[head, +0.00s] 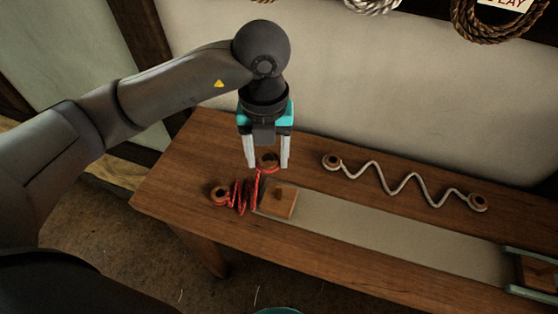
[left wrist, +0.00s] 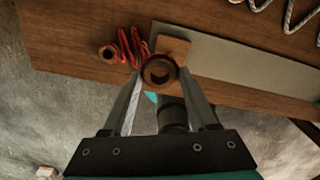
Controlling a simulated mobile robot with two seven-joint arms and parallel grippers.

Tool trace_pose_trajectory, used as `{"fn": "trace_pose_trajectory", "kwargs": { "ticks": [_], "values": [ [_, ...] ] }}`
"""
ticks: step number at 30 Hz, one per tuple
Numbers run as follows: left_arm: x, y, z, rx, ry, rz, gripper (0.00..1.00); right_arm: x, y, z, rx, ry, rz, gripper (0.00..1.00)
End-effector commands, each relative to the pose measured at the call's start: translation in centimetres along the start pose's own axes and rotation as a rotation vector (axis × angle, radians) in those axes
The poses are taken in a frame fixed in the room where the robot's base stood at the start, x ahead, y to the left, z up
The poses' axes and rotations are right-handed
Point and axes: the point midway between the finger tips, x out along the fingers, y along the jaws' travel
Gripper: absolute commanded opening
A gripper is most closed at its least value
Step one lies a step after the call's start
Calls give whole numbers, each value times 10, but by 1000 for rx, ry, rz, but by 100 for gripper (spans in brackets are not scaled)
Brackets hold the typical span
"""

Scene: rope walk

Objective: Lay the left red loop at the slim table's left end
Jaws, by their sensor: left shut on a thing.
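My left gripper (head: 268,165) points down over the left part of the slim wooden table (head: 180,175). It is shut on a wooden end ring (head: 268,158) of the red rope, which also shows between the fingers in the left wrist view (left wrist: 160,71). The red rope (head: 241,199) runs from this ring in a tight zigzag to a second wooden ring (head: 219,196), which lies near the table's left end. The held ring looks raised above the tabletop; its exact height I cannot tell. My right gripper is out of view.
A wooden block (head: 280,203) sits at the left end of a long grey strip (head: 390,238), just beside the red rope. A pale zigzag rope (head: 400,188) with wooden end rings lies farther back. Rope coils (head: 490,22) hang on the wall. Bare tabletop lies around the left ring.

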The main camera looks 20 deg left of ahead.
Motion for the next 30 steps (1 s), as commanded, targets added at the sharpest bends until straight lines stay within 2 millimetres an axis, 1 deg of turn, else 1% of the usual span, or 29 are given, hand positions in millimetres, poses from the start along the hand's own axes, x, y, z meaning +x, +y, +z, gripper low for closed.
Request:
{"fn": "trace_pose_trajectory", "kwargs": {
  "ticks": [3, 13, 17, 26, 30],
  "values": [
    [1, 13, 9, -5, -1, 1, 28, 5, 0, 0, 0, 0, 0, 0],
    [1, 44, 30, -3, -1, 0, 28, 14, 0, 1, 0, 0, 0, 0],
    [0, 49, 33, -1, -1, -2, 28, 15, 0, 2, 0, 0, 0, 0],
    [0, 50, 34, -1, -1, -1, 28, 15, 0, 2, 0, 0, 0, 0],
    [1, 61, 40, -4, -2, 1, 28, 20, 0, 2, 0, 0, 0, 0]
  ]
}}
